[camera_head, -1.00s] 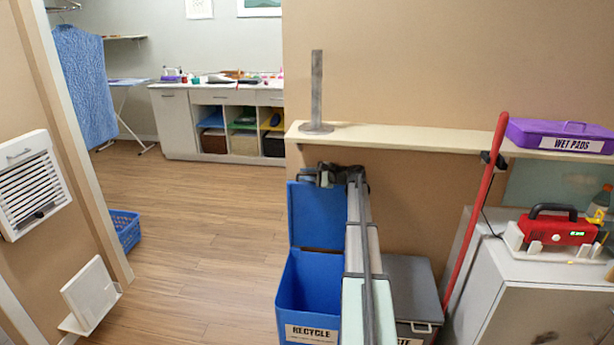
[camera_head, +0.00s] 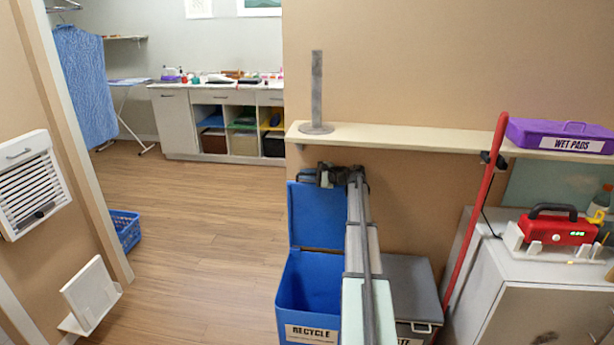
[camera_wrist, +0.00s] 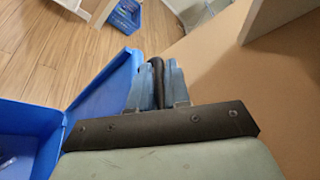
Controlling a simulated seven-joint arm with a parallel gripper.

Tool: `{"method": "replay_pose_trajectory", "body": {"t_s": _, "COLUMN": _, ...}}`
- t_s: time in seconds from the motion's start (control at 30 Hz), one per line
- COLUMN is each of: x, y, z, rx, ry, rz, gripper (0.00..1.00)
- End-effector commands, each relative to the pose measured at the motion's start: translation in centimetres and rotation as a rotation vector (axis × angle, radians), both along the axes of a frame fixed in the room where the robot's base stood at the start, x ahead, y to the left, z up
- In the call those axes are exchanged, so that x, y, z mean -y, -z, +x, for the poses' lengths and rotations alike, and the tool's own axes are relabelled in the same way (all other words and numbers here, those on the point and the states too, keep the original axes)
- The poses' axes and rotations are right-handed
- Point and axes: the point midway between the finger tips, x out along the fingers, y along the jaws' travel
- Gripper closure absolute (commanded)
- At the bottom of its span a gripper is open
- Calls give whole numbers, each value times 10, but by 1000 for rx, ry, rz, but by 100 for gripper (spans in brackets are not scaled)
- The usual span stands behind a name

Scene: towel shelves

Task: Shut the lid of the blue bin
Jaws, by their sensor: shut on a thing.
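The blue bin (camera_head: 309,290), labelled RECYCLE, stands on the floor left of my arm. Its blue lid (camera_head: 317,215) is open and stands nearly upright at the back of the bin. My gripper (camera_head: 326,176) is at the top right edge of the lid. In the wrist view the lid (camera_wrist: 104,88) slants up from the bin (camera_wrist: 28,145), beside my gripper (camera_wrist: 157,82). The fingers are shut on a dark, narrow part at the lid's edge. The exact contact is partly hidden by the fingers.
A grey bin (camera_head: 412,285) stands right of my arm. A wall shelf (camera_head: 400,138) runs just above my gripper and carries a grey upright stand (camera_head: 317,90). A red pole (camera_head: 476,220) leans at the right. Open wood floor (camera_head: 200,230) lies left of the blue bin.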

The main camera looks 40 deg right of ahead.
Motion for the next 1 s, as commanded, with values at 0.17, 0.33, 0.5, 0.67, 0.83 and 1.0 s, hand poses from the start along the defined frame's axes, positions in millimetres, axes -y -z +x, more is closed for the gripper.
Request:
{"method": "replay_pose_trajectory", "body": {"t_s": 0.17, "x": -12, "y": 1, "z": -13, "rx": 26, "ry": 1, "rz": -26, "gripper": 100}}
{"method": "replay_pose_trajectory", "body": {"t_s": 0.33, "x": -39, "y": 4, "z": -40, "rx": 89, "ry": 2, "rz": -89, "gripper": 100}}
{"method": "replay_pose_trajectory", "body": {"t_s": 0.5, "x": -75, "y": 15, "z": -76, "rx": 185, "ry": 2, "rz": -185, "gripper": 100}}
{"method": "replay_pose_trajectory", "body": {"t_s": 0.67, "x": -105, "y": 31, "z": -107, "rx": 278, "ry": 3, "rz": -276, "gripper": 100}}
{"method": "replay_pose_trajectory", "body": {"t_s": 0.83, "x": -131, "y": 50, "z": -133, "rx": 361, "ry": 4, "rz": -359, "gripper": 100}}
{"method": "replay_pose_trajectory", "body": {"t_s": 1.0, "x": -152, "y": 70, "z": -154, "rx": 434, "ry": 4, "rz": -433, "gripper": 100}}
